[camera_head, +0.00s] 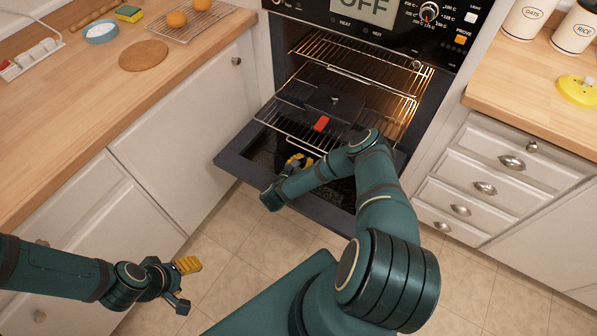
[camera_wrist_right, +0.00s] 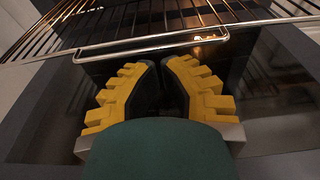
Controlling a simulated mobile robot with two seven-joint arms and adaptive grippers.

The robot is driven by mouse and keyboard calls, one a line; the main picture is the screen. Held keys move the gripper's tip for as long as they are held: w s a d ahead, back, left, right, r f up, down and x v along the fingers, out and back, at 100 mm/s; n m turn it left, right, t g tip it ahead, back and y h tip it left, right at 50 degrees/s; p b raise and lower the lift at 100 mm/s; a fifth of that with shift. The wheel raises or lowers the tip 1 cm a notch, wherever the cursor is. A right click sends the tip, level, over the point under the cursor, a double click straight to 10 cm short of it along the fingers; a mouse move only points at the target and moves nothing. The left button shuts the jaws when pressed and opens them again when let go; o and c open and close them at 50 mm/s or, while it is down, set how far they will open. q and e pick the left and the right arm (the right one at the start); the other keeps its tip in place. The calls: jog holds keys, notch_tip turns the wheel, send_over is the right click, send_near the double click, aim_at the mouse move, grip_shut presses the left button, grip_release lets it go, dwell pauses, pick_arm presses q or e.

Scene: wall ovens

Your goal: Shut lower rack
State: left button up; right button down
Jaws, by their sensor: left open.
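The oven (camera_head: 352,85) has its door (camera_head: 238,163) folded down. The lower rack (camera_head: 283,122) sticks out over the open door. Its front wire bar (camera_wrist_right: 140,46) crosses the upper part of the right wrist view. My right gripper (camera_head: 298,162) is low at the rack's front edge, above the door. In the right wrist view its yellow fingers (camera_wrist_right: 165,62) come together at the tips with nothing visible between them, just short of the bar. My left gripper (camera_head: 187,284) is open and empty, low near the left cabinets, away from the oven.
A dark pan with a knob (camera_head: 334,100) and a red part (camera_head: 321,123) sits at the rack. An upper rack (camera_head: 345,52) is inside the lit oven. Wooden counters (camera_head: 185,62) and drawers (camera_head: 484,187) flank the oven. The tiled floor in front is clear.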

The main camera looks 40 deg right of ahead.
pick_arm(q)
jog(key=shift+w+f, duration=0.1)
jog(key=shift+f, duration=0.05)
pick_arm(e)
jog(key=shift+x, duration=1.25)
jog(key=shift+r, duration=0.1)
